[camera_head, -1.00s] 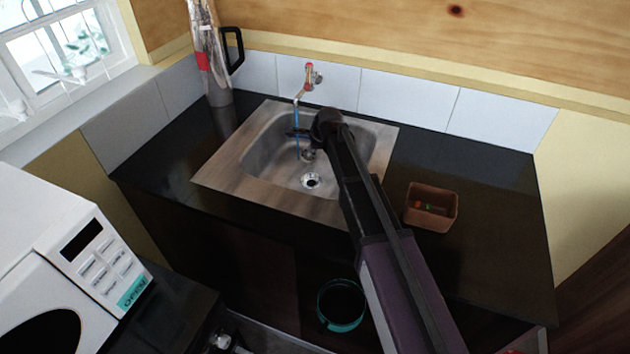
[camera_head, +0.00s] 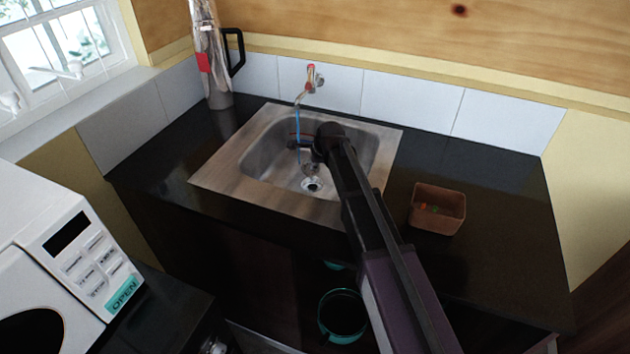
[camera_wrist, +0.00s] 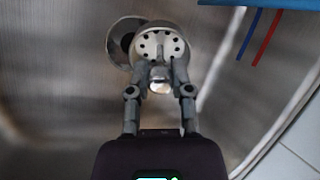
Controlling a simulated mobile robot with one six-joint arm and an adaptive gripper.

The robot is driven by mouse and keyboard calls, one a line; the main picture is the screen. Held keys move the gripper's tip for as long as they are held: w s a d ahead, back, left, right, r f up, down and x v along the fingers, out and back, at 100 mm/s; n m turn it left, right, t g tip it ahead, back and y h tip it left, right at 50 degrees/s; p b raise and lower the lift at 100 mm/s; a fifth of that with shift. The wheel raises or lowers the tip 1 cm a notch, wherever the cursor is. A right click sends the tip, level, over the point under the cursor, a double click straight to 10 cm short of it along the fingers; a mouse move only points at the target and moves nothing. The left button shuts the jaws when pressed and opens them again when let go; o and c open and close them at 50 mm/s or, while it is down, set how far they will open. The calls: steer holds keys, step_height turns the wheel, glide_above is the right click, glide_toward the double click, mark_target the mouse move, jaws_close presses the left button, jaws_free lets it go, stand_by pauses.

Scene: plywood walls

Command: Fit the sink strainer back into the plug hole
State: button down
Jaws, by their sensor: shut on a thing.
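My gripper (camera_wrist: 160,82) is shut on the sink strainer (camera_wrist: 160,43), a round metal piece with a ring of dark holes and a small knob between the fingertips. In the wrist view the strainer overlaps the right part of the plug hole (camera_wrist: 118,46), which has a shiny rim and dark opening. In the head view the plug hole (camera_head: 312,186) lies in the floor of the steel sink (camera_head: 218,170). The strainer (camera_head: 311,169) shows just above the hole in the picture, partly hidden by my gripper. I cannot tell whether it touches the sink floor.
A tap (camera_head: 311,80) with a red top stands behind the sink, a thin blue line hanging below its spout. A brown box (camera_head: 437,210) sits on the dark counter to the right. A tall silver flask (camera_head: 211,60) stands back left. A microwave (camera_head: 60,260) is front left.

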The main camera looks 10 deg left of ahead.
mark_target(314, 175)
steer(key=shift+f+b, duration=0.4)
steer(key=shift+f, duration=0.35)
steer(key=shift+f+b, duration=1.85)
steer(key=shift+b, duration=0.05)
steer(key=shift+f, duration=0.15)
steer(key=c, duration=0.5)
jaws_free()
steer(key=shift+c, duration=0.2)
steer(key=p+v, duration=0.2)
steer(key=v, duration=0.1)
steer(key=shift+a+p, duration=0.1)
steer(key=shift+p, duration=0.25)
steer(key=p+v, duration=0.8)
steer(key=v, duration=0.1)
steer(key=shift+r, duration=0.2)
